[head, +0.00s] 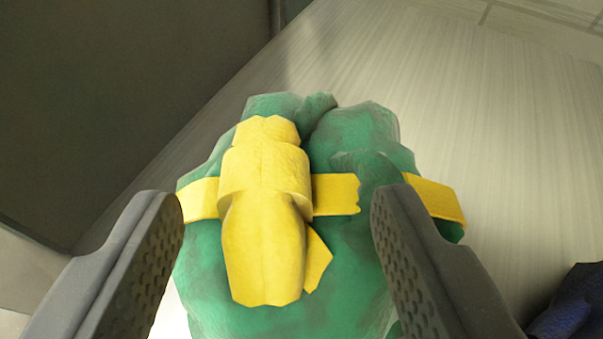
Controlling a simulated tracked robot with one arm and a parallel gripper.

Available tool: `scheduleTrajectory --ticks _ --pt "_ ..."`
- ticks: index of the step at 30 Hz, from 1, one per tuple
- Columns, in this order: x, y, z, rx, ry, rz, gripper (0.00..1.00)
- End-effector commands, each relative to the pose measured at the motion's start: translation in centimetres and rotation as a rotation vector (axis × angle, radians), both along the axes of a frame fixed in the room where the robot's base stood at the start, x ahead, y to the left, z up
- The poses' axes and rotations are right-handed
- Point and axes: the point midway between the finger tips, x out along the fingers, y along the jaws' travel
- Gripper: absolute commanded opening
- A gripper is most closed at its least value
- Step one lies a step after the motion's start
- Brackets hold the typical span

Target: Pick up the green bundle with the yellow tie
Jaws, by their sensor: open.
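The green bundle (345,260) lies on a pale, wood-grained surface in the middle of the head view. Its yellow tie (265,235) wraps across it as a band with a thick knot on top. My gripper (277,210) is open, with one dark finger at the left of the bundle and the other over its right part. The knot of the tie lies between the two fingers. The right finger hides some of the bundle and band. I cannot tell whether either finger touches the bundle.
The pale surface (510,130) is clear behind and to the right of the bundle. A dark blue object (575,305) sits at the lower right edge of the view. A dark grey panel (120,80) stands at the upper left.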

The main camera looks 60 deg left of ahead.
Motion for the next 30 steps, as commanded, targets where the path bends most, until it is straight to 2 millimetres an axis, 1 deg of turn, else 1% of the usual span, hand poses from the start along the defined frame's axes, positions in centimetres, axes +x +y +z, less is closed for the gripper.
scheduleTrajectory --ticks 8,15,18,25,26,27,29,30 --pt "0.5 1.2 -0.6 0.001 0.0 -0.001 0.54" --pt "1.3 4.1 -1.8 0.001 0.0 0.0 0.54" --pt "1.7 4.9 -2.2 0.0 0.003 -0.002 0.54" --pt "1.9 5.1 -2.1 0.0 0.002 -0.003 0.54" --pt "1.9 5.1 -2.1 0.0 0.002 -0.003 0.51" --pt "1.9 5.1 -2.1 0.0 0.002 -0.003 0.4" --pt "1.9 5.1 -2.1 0.0 0.002 -0.003 0.23" --pt "1.9 5.1 -2.1 0.001 0.002 -0.003 0.12"
